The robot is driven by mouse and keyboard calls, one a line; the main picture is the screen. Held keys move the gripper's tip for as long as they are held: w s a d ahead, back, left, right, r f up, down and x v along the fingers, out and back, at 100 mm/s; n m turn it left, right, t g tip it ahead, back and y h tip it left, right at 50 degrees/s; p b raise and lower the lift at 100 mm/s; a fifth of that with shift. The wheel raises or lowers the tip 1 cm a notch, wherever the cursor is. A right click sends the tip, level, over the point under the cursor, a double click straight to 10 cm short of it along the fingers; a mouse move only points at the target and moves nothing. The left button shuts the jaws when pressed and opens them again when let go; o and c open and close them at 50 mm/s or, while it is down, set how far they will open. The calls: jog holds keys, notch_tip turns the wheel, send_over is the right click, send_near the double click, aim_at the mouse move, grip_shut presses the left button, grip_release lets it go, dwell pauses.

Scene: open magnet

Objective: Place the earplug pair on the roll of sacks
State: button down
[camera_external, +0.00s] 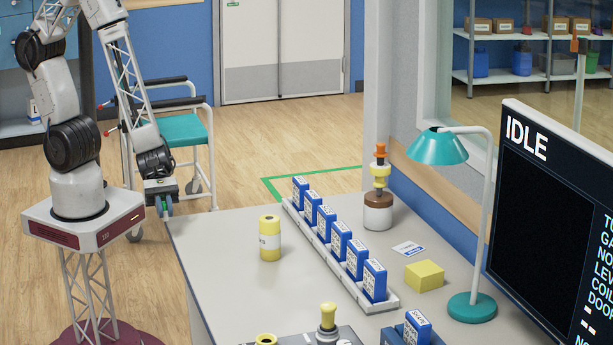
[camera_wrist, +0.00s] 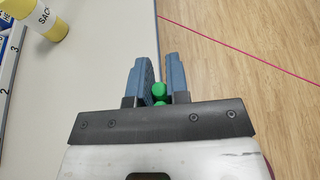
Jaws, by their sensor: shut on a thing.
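The earplug pair (camera_wrist: 159,90) shows as small green pieces in the wrist view, between the blue fingers of my gripper (camera_wrist: 159,68). My gripper is shut on it. The roll of sacks (camera_external: 270,241) is a yellow upright cylinder with a white label, standing on the table to the right of my gripper. It also shows in the wrist view (camera_wrist: 40,16) at the top left, apart from my gripper, with part of its label readable.
A long white rack (camera_external: 330,254) of several blue boxes stands right of the roll. Behind it is a brown-topped jar (camera_external: 378,212) with a stack on it. A teal lamp (camera_external: 438,147), yellow block (camera_external: 425,275) and monitor (camera_external: 545,210) stand right. The table's left part is clear.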

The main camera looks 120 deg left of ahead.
jog(key=w+a+r+m+g+h, duration=0.3)
jog(key=w+a+r+m+g, duration=0.1)
jog(key=w+r+m+g, duration=0.5)
jog(key=shift+w+a+r+g+h, duration=0.35)
jog(key=shift+w+r, duration=0.7)
jog(key=shift+w, duration=1.25)
jog(key=shift+w, duration=0.1)
send_over(266, 221)
jog(key=shift+a+f, duration=0.1)
jog(key=shift+f, duration=0.65)
jog(key=shift+f, duration=0.1)
jog(key=shift+f, duration=1.65)
